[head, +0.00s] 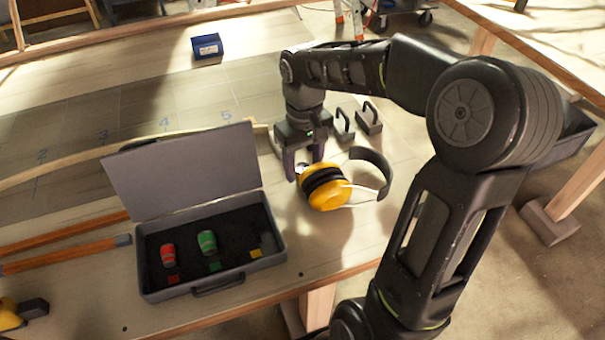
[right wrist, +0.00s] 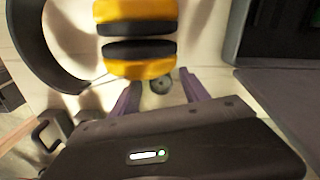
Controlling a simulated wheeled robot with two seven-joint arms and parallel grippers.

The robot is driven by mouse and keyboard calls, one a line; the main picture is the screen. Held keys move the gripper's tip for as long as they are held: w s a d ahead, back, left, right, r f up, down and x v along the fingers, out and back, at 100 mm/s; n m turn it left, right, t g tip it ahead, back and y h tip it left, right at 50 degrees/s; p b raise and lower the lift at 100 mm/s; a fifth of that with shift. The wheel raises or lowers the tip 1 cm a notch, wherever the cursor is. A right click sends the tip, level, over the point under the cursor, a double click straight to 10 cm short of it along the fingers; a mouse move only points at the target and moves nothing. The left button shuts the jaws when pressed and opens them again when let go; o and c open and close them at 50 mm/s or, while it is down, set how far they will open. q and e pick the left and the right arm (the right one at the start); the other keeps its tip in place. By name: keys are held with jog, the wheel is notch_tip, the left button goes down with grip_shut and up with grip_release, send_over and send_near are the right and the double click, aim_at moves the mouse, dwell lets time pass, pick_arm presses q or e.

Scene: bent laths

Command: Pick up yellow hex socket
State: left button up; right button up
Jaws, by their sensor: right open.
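My right gripper (head: 304,166) is open, pointing down at the table beside the yellow earmuffs (head: 328,188). In the right wrist view, a small round grey socket-like piece (right wrist: 160,82) lies between and just beyond the fingers of the gripper (right wrist: 160,88). Its colour band cannot be made out, so I cannot be sure it is the yellow hex socket. The open grey case (head: 213,287) holds a red socket (head: 168,255) and a green socket (head: 207,242). A yellow square mark (head: 256,254) shows at its right, with no yellow socket visible there. My left gripper is out of view.
The earmuffs (right wrist: 137,68) are close to the fingers, and the case lid (head: 185,172) stands up left of them. Two dark handled blocks (head: 369,118) stand behind right. A long bent lath (head: 75,169) and a blue box (head: 207,46) lie farther off.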

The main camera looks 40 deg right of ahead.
notch_tip(320, 180, down, 2)
dwell(0.6)
grip_shut()
dwell(0.5)
